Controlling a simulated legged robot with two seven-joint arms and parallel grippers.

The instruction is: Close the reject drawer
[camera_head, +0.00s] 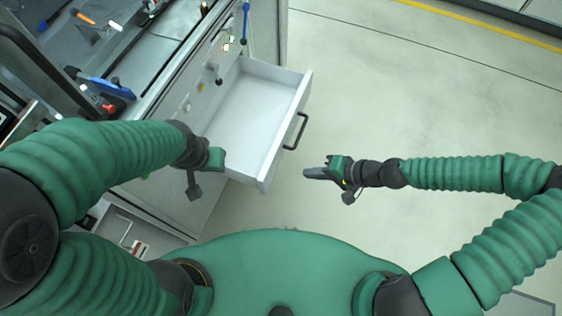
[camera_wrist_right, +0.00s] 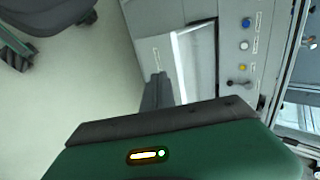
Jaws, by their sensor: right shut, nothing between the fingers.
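The drawer (camera_head: 245,112) is pulled out of the cabinet and is empty; its white inside shows. Its dark bar handle (camera_head: 295,131) is on the front panel. My right gripper (camera_head: 308,173) is shut and empty, just below and right of the handle in the head view, apart from the drawer. In the right wrist view its dark fingers (camera_wrist_right: 157,92) point toward the drawer front, and the drawer's pale rim (camera_wrist_right: 177,62) shows beyond them. My left gripper (camera_head: 215,160) is by the drawer's near left side; its fingers are not clear.
The cabinet face (camera_head: 185,100) has knobs and buttons, also seen in the right wrist view (camera_wrist_right: 243,45). A worktop with a blue-handled tool (camera_head: 108,88) is at upper left. A smaller opening with items (camera_head: 132,240) is at lower left. The floor right of the drawer is clear.

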